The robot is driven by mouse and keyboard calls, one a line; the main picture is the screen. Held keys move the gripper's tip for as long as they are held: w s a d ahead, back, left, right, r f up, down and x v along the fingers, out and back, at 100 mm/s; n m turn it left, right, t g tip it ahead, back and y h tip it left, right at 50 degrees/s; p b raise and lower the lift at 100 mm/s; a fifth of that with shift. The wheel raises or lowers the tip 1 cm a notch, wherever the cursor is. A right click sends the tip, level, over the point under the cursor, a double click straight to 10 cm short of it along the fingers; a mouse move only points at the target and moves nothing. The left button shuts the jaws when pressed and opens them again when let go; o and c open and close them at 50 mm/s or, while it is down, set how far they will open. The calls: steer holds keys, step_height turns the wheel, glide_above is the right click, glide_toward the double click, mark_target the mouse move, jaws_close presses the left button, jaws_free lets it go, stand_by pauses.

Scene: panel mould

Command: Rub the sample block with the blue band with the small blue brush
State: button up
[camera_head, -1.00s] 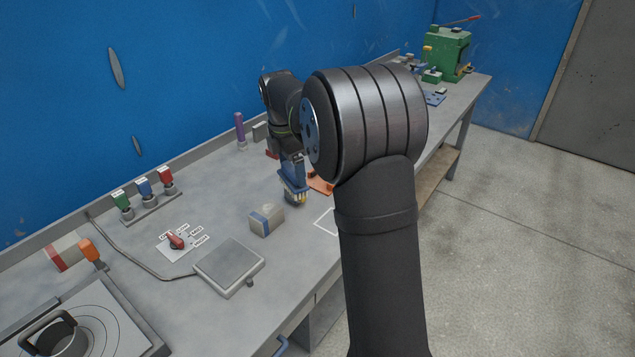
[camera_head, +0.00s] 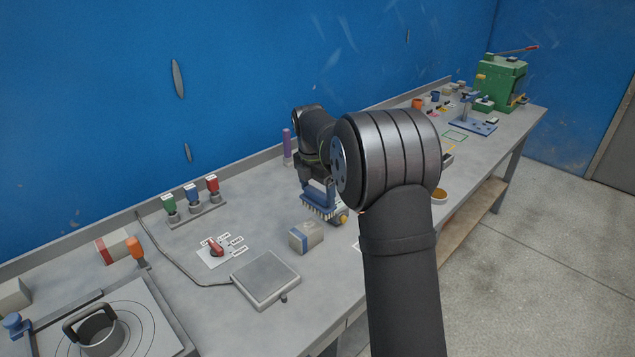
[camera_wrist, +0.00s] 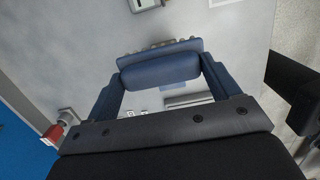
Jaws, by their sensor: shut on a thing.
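The sample block with the blue band (camera_head: 307,237) is a pale grey-beige block standing on the bench, near the pad at the front. The small blue brush (camera_head: 322,203) has a blue body and a row of pale bristles pointing down. My gripper (camera_head: 318,188) is shut on the brush and holds it just behind the block in the head view, with a small gap between them there. In the wrist view the brush body (camera_wrist: 160,70) lies between the two blue fingers of my gripper (camera_wrist: 160,80), bristles showing along its far edge. I cannot make out the block clearly there.
A grey square pad (camera_head: 265,279) lies in front of the block, and a red-knobbed selector (camera_head: 216,248) left of it. Green, blue and red-topped holders (camera_head: 192,200) stand near the wall. A purple cylinder (camera_head: 287,146) stands behind my gripper. My arm hides part of the bench.

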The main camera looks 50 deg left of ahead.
mark_target(313, 203)
step_height(313, 203, down, 4)
steer(key=shift+r, duration=0.25)
steer(key=shift+s+f, duration=0.2)
steer(key=shift+s, duration=3.2)
steer(key=w, duration=0.6)
steer(key=shift+w, duration=0.25)
steer(key=shift+w+r, duration=0.15)
steer(key=shift+w, duration=0.05)
steer(key=shift+r, duration=3.9)
